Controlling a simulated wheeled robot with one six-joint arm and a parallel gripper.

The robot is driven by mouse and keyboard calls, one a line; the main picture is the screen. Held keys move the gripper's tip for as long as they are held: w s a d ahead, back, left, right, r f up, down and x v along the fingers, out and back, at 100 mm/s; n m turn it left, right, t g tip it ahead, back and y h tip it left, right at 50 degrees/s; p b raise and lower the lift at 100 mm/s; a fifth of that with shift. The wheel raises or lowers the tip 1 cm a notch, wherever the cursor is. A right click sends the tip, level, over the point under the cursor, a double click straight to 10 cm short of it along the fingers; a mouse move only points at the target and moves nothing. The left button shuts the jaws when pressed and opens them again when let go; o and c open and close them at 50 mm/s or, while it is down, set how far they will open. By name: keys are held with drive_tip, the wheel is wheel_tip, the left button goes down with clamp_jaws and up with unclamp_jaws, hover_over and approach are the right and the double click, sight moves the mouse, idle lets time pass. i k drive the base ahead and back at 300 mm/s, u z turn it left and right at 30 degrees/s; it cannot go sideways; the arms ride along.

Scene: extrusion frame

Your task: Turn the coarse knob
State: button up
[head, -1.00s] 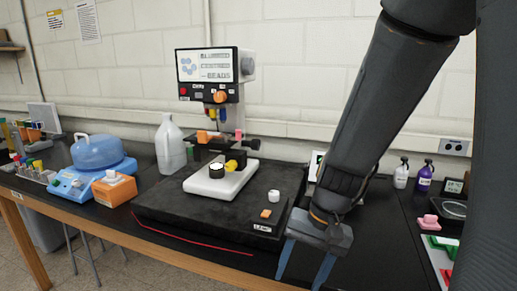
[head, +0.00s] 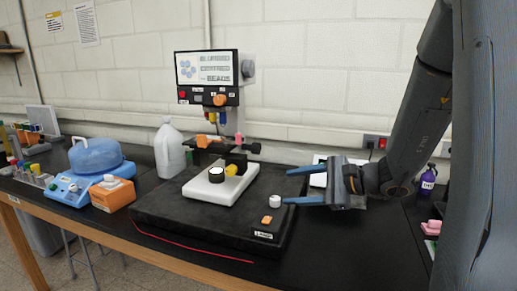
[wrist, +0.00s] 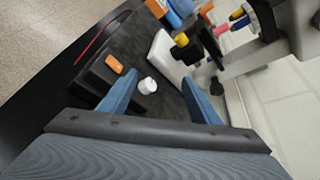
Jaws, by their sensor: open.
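The instrument has several knobs, and I cannot read which is marked coarse. A white round knob (head: 275,201) stands on the black base (head: 185,218), beside an orange button (head: 267,219). A yellow knob (head: 232,169) sits beside a black-sided, white-topped cylinder (head: 216,174) on the white block (head: 199,189). A black knob (head: 254,148) is at the right end of the stage arm. My gripper (head: 288,186) is open and empty, its blue fingers pointing left, right of these parts. In the wrist view, the white knob (wrist: 148,85) appears between the fingers (wrist: 161,77); contact cannot be told.
A jug (head: 170,148), blue-lidded device (head: 95,158) and orange box (head: 112,194) are left. A purple bottle (head: 428,178) is right.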

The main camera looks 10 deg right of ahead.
sight(256, 147)
drive_tip(key=i, duration=0.9)
